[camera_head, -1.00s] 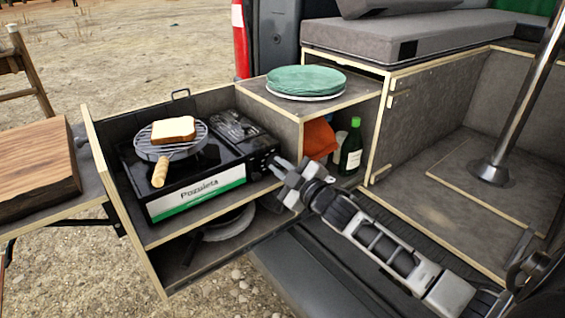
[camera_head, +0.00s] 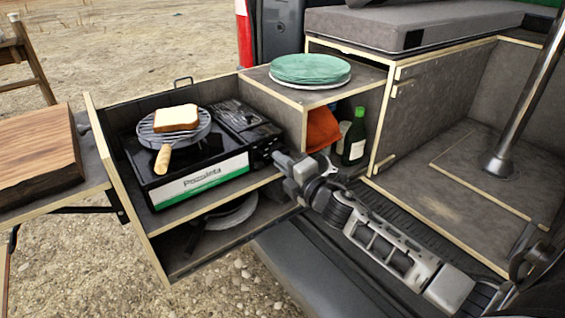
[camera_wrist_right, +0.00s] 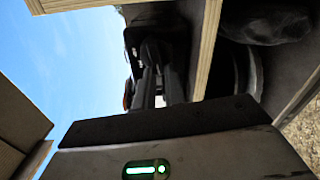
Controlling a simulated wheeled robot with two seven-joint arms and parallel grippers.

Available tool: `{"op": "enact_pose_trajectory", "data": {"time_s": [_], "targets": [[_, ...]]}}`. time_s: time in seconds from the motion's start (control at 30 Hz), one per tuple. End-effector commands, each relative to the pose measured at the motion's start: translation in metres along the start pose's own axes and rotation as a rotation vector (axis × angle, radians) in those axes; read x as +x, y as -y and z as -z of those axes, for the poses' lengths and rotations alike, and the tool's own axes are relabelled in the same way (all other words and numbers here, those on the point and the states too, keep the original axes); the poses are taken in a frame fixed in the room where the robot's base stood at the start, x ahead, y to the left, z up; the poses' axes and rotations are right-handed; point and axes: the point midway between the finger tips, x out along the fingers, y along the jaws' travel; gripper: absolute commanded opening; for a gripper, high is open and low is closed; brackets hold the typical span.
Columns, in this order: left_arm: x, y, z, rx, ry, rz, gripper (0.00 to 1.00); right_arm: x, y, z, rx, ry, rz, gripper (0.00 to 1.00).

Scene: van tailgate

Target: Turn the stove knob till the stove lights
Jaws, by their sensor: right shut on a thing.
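The black camping stove (camera_head: 172,183) with a white and green front sits on the upper shelf of the pull-out unit. A round grill (camera_head: 150,134) with a wooden handle lies on it, with a bread slice (camera_head: 177,117) on top. My right gripper (camera_head: 279,158) is at the stove's right end, where the control panel (camera_head: 263,150) is. It is shut on the stove knob, which the fingers hide. In the right wrist view, dark gripper parts (camera_wrist_right: 165,128) fill the bottom and the stove (camera_wrist_right: 152,70) shows sideways. I see no flame; the grill covers the burner. My left gripper is not in view.
Green plates (camera_head: 308,68) sit on the box top right of the stove. A green bottle (camera_head: 354,138) and an orange cloth (camera_head: 322,130) stand in the cubby behind my gripper. A pan (camera_head: 232,212) lies on the lower shelf. A wooden board (camera_head: 35,150) is at left.

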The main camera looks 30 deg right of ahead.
Motion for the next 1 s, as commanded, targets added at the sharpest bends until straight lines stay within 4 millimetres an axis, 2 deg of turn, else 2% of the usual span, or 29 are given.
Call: {"op": "enact_pose_trajectory", "data": {"time_s": [0.2, 0.5, 1.0], "targets": [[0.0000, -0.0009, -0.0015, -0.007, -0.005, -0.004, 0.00, -0.0003, 0.0053, 0.0004, -0.176, -0.002, 0.002, 0.00], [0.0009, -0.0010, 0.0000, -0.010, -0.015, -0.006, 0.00, -0.0003, 0.0077, -0.0004, -0.336, -0.002, 0.002, 0.00], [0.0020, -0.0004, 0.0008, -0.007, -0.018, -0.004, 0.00, -0.0003, 0.0081, -0.0012, -0.396, -0.001, 0.002, 0.00]]}}
